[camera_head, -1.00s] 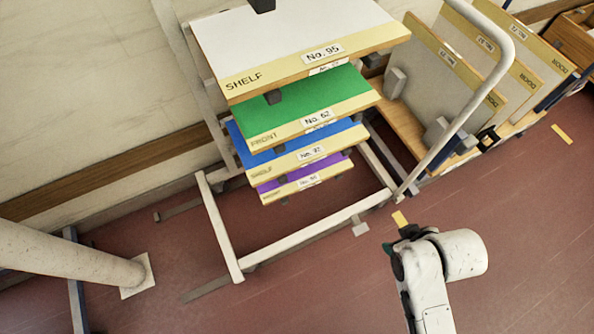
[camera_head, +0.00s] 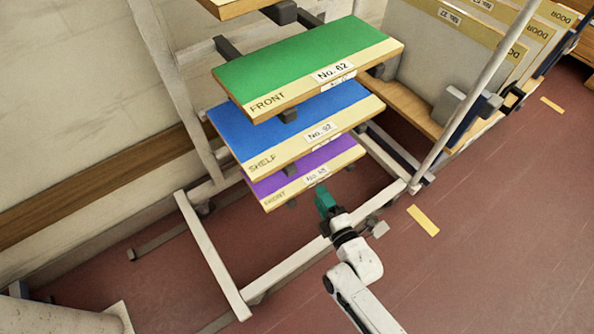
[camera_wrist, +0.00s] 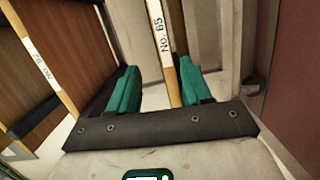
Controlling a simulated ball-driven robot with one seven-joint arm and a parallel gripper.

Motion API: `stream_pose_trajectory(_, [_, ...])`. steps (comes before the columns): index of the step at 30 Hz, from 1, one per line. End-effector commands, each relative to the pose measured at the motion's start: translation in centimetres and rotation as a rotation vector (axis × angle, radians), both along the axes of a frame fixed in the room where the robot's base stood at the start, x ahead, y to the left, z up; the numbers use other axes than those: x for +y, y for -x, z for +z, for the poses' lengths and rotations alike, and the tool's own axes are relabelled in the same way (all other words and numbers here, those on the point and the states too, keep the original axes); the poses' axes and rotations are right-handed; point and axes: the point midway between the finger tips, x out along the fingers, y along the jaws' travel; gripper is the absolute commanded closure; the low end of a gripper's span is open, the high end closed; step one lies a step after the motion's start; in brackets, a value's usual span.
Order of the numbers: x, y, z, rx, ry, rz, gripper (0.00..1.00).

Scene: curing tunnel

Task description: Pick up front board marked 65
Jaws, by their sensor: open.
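The purple board marked FRONT (camera_head: 277,184) is the lowest on the rack in the head view. Its small number label is hard to read there. In the wrist view the label on a board edge (camera_wrist: 161,40) reads No. 65. My gripper (camera_head: 322,196) has green fingers and is just in front of the purple board's front edge, towards its right. In the wrist view my gripper (camera_wrist: 158,84) is open, with the board's edge between its fingers, closer to the right finger. I cannot tell whether a finger touches it.
A blue SHELF board (camera_head: 285,121) and a green FRONT board (camera_head: 305,62) sit above on the pale rack frame (camera_head: 212,255). A cart with upright DOOR boards (camera_head: 440,62) stands at the right. Red floor (camera_head: 470,250) is clear at the lower right.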

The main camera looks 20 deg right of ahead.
Motion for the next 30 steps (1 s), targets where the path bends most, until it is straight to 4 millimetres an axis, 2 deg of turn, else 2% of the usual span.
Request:
stream_pose_trajectory(1, [0.1, 0.0, -0.6, -0.022, 0.018, -0.003, 0.51])
stream_pose_trajectory(4, [0.1, -0.3, -0.7, -0.048, 0.04, -0.011, 0.51])
stream_pose_trajectory(13, [0.7, -4.5, -0.8, -0.054, 0.042, -0.011, 0.51])
stream_pose_trajectory(23, [0.9, -6.3, -1.0, -0.05, 0.041, -0.011, 0.51])
stream_pose_trajectory(30, [1.2, -8.8, -1.7, -0.052, 0.039, -0.013, 0.51])
